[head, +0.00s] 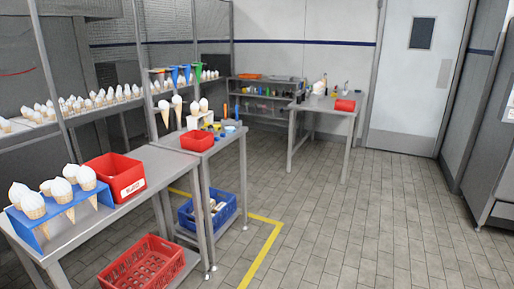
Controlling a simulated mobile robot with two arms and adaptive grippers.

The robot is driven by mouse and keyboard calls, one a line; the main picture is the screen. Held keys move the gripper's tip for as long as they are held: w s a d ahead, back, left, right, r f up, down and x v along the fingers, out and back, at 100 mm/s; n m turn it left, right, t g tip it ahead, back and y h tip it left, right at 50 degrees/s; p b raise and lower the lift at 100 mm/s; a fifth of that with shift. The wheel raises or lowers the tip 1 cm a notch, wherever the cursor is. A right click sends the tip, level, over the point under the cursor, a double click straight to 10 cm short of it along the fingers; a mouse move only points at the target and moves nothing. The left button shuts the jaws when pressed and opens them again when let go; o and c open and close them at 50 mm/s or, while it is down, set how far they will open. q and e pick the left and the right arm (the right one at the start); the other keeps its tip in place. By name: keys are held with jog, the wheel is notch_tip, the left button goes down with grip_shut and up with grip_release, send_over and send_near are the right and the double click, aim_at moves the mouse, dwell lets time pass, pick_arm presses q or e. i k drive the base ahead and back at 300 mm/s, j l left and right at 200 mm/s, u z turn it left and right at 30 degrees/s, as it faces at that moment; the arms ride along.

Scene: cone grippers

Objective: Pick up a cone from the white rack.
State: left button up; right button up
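Several cones with white tops stand at the middle table on the left. Two of them, such as this cone (164,115), show their full pointed length. Two more, such as this cone (204,105), sit at a small white rack (207,118), which is partly hidden behind a red bin. More white-topped cones (62,190) stand in a blue rack (38,228) on the near left table. Neither of my grippers is in view.
A red bin (128,188) sits on the near table (150,165), another red bin (197,141) on the middle table. Red (140,268) and blue (225,212) crates lie below. Shelves with many cones (95,100) line the left. The tiled floor (350,220) is open.

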aim_at(195, 108)
jog(key=i+u, duration=0.2)
jog(key=i, duration=0.25)
jog(key=i+l+u, duration=0.2)
jog(key=i, duration=0.3)
jog(key=i+l+u, duration=0.15)
jog(key=i, duration=0.3)
jog(key=i+l+u, duration=0.2)
jog(key=i+l, duration=0.1)
jog(key=i, duration=0.15)
